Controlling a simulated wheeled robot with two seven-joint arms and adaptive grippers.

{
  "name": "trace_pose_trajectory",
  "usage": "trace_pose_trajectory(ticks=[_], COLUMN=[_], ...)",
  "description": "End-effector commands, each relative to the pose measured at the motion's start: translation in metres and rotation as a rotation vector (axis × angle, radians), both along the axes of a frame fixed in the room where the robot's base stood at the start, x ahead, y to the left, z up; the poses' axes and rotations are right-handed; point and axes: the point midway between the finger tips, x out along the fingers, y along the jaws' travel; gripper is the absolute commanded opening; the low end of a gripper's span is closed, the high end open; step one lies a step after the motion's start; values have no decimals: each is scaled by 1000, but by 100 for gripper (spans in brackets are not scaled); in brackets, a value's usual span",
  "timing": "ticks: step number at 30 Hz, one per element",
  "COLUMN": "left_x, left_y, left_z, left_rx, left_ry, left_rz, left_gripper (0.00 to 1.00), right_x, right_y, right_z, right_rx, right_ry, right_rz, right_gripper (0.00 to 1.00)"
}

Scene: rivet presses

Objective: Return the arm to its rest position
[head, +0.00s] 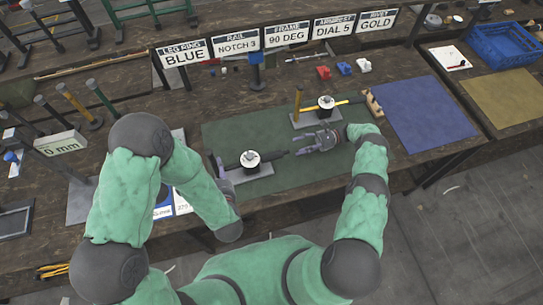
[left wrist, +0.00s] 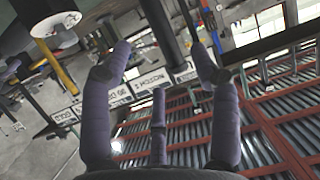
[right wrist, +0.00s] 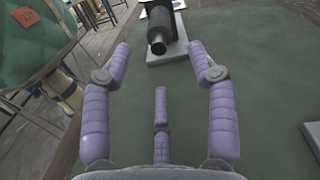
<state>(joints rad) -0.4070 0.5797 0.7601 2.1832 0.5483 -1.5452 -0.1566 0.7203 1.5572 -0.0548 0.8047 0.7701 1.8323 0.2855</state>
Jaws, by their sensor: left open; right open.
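My left gripper (head: 220,176) is open beside the left end of the nearer rivet press, partly hidden by my own arm. Its spread fingers also show in the left wrist view (left wrist: 164,62), with no object between them. My right gripper (head: 308,146) is open over the green mat, just right of the nearer press. In the right wrist view its spread purple fingers (right wrist: 160,62) hold nothing, and the press's black cylinder lies ahead of them. The nearer press (head: 250,160) lies dark and horizontal on a grey base. A second press (head: 326,103) with a yellow handle stands behind it.
The green mat (head: 225,130) covers the bench middle. A blue mat (head: 420,115) lies to the right, with a blue crate (head: 503,45) farther off. Sign plates (head: 290,36) stand along the back.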

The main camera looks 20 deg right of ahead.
Motion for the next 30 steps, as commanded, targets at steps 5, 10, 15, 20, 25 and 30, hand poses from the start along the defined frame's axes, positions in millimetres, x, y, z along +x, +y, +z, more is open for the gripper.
trace_pose_trajectory(ticks=[5,10,15,20,25,30], left_x=[-24,-35,-38,-38,-38,-38], left_y=[-2,-2,-1,-1,-1,-1], left_z=[10,15,16,16,35,67], left_rx=[0,-1,-1,0,0,0], left_ry=[-1,-2,-1,-1,-1,-2], left_rz=[-3,0,0,1,1,1], left_gripper=[61,61,61,61,61,61], right_x=[0,0,0,0,0,0], right_y=[0,0,0,0,0,0], right_z=[0,0,0,1,19,52], right_rx=[0,0,0,0,0,0], right_ry=[0,0,0,0,0,-1], right_rz=[0,0,0,0,0,0], right_gripper=[59,59,59,59,59,59])
